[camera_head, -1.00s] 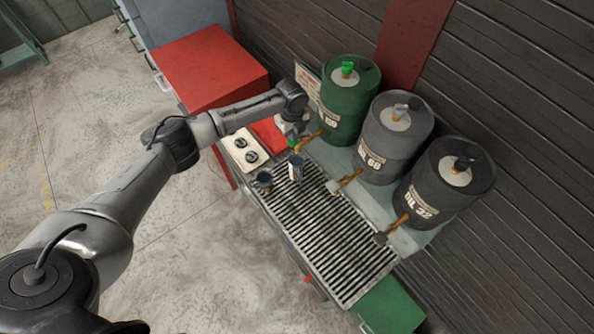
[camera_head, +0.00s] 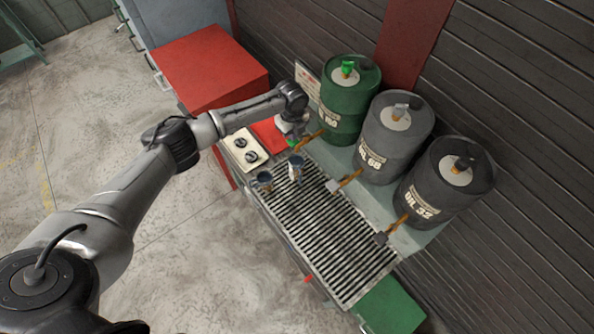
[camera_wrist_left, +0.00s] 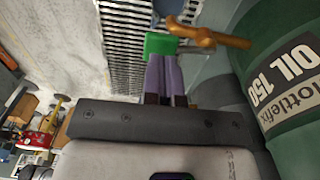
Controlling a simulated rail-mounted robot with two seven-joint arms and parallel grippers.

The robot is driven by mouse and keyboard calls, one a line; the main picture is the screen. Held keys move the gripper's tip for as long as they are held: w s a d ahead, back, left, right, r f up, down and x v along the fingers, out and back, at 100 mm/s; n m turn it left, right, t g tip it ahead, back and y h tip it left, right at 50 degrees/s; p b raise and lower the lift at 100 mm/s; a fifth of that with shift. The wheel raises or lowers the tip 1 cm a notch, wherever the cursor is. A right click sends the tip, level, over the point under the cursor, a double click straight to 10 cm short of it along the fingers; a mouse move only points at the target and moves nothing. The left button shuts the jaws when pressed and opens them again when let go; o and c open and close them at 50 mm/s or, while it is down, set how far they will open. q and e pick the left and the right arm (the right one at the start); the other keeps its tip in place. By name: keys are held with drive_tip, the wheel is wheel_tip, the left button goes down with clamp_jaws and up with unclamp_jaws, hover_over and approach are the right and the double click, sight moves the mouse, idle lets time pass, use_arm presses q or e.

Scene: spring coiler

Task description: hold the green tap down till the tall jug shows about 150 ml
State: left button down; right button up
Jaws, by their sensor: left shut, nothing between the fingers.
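My left gripper (camera_head: 291,134) is shut and empty at the green tap (camera_head: 293,145) of the green drum (camera_head: 340,115). In the left wrist view its closed fingers (camera_wrist_left: 164,62) meet the tap's green lever (camera_wrist_left: 160,44); I cannot tell how hard they press. The tap's brass pipe (camera_wrist_left: 215,38) runs right to the drum. The tall jug (camera_head: 296,169) stands on the slatted grate just below the tap; its blue rim shows in the wrist view (camera_wrist_left: 170,8). Its level and marks are too small to read. My right gripper is out of view.
A shorter dark cup (camera_head: 264,179) stands left of the jug. Two dark drums, one marked OIL 68 (camera_head: 385,150) and one OIL 32 (camera_head: 435,190), have their own taps over the grate (camera_head: 340,250). A cream panel with two dials (camera_head: 244,150) lies left. The grate's front is clear.

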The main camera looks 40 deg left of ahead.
use_arm(q)
drive_tip(key=shift+f+b, duration=0.8)
drive_tip(key=shift+f, duration=0.75)
idle(0.6)
idle(0.7)
drive_tip(key=shift+r, duration=0.1)
drive_tip(key=shift+r+p, duration=0.5)
drive_tip(key=shift+p, duration=0.05)
wheel_tip(320, 180, up, 6)
drive_tip(key=p, duration=0.5)
drive_tip(key=shift+p, duration=0.35)
